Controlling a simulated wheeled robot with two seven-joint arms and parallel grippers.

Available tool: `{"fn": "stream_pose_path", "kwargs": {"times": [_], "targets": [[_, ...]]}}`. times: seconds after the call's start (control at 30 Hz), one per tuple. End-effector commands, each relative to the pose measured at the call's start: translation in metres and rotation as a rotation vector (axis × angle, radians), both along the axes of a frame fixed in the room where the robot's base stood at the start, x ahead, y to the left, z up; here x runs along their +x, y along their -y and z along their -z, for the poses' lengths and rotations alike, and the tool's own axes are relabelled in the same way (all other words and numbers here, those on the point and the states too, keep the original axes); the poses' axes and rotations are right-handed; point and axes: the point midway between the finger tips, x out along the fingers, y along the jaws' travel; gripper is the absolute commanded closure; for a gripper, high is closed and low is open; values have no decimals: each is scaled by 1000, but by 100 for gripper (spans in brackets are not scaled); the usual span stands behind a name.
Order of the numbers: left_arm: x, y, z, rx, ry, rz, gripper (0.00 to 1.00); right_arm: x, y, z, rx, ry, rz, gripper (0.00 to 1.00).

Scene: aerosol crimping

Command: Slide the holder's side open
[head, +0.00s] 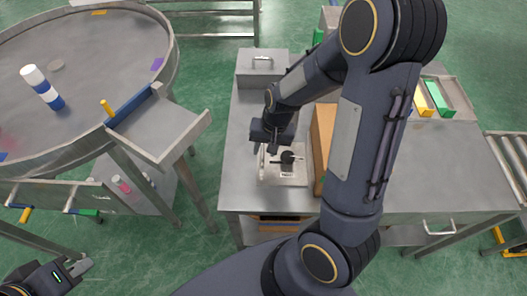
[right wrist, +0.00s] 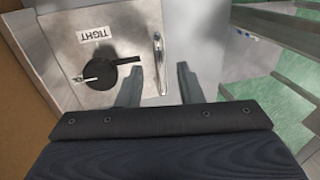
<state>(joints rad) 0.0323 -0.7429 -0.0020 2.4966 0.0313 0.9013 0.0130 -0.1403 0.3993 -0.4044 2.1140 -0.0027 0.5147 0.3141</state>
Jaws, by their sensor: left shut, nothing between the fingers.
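The holder (head: 297,179) is a light metal block on the workbench, with a black knob and a "TIGHT" label on top. In the right wrist view the holder (right wrist: 65,45) fills the upper left, with its black knob (right wrist: 104,73). A shiny bar handle (right wrist: 158,62) runs along its right side. My right gripper (right wrist: 160,85) is open, its fingertips on either side of the handle's near end, apparently not touching it. In the head view my right gripper (head: 271,149) is over the holder's far left corner. My left gripper (head: 84,267) is shut and empty at the lower left.
A brown box (head: 323,135) stands just right of the holder. A grey lidded box (head: 262,66) is behind. A round table (head: 95,45) with a white-and-blue can (head: 42,87) is at the left. Floor lies left of the workbench (head: 240,135).

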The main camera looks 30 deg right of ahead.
Motion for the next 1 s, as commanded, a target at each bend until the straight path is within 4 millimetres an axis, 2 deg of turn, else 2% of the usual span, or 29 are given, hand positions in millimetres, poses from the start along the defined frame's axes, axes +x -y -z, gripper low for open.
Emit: {"fn": "stream_pose_path", "kwargs": {"times": [0.03, 0.17, 0.47, 0.73, 1.0], "targets": [[0, 0, 1, 0, 0, 0, 100, 0, -1, 8, 0, -4, -1, 67], [0, 0, 2, 0, 0, 0, 100, 1, -3, 17, 1, -1, 0, 67], [0, 0, 2, 0, 0, 0, 100, 2, -4, 19, 1, 1, -1, 67], [0, 0, 2, 0, 0, 0, 100, 2, -4, 19, 1, 1, -1, 100], [0, 0, 2, 0, 0, 0, 100, 2, -4, 19, 1, 1, -1, 100]]}}
